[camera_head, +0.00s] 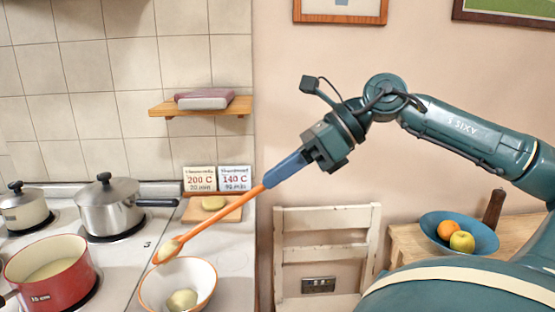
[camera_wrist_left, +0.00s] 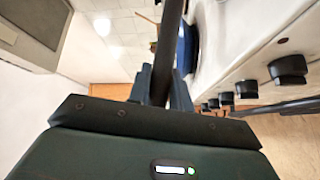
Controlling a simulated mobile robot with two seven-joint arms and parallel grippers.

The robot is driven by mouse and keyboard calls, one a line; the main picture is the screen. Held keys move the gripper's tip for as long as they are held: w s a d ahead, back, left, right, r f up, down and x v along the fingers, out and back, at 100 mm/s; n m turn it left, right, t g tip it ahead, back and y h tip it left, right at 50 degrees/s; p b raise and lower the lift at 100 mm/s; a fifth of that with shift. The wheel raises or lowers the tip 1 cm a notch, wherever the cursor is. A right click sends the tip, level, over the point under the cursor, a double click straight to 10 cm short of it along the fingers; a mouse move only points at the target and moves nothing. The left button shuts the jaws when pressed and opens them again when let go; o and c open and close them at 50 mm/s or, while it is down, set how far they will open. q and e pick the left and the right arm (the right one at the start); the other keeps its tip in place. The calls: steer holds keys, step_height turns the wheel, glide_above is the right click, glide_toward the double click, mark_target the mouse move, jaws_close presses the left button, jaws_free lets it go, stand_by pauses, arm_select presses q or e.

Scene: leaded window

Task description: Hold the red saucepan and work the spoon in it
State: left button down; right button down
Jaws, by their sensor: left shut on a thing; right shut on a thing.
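The red saucepan (camera_head: 50,275) stands on the hob at the lower left, with pale contents. Its dark handle runs out at the left edge. My right gripper (camera_head: 287,169) is shut on the orange spoon (camera_head: 215,220), which slopes down to the left. The spoon's head, with something pale yellow on it, is over the rim of a white bowl (camera_head: 207,279), to the right of and apart from the saucepan. My left gripper (camera_wrist_left: 164,85) shows only in the left wrist view, shut on a dark bar-like handle (camera_wrist_left: 170,40), seemingly the saucepan's; the pan is not clear there.
The bowl has an orange rim and holds a pale lump. A white chair (camera_head: 325,250) and a blue fruit bowl (camera_head: 480,237) are right.

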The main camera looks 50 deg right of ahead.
steer(key=shift+f+m, duration=0.3)
steer(key=shift+m, duration=0.1)
steer(key=m, duration=0.4)
steer(key=d+m, duration=0.1)
steer(key=m, duration=0.7)
steer(key=shift+w+d+f+m, duration=0.3)
steer(key=shift+f+m, duration=0.1)
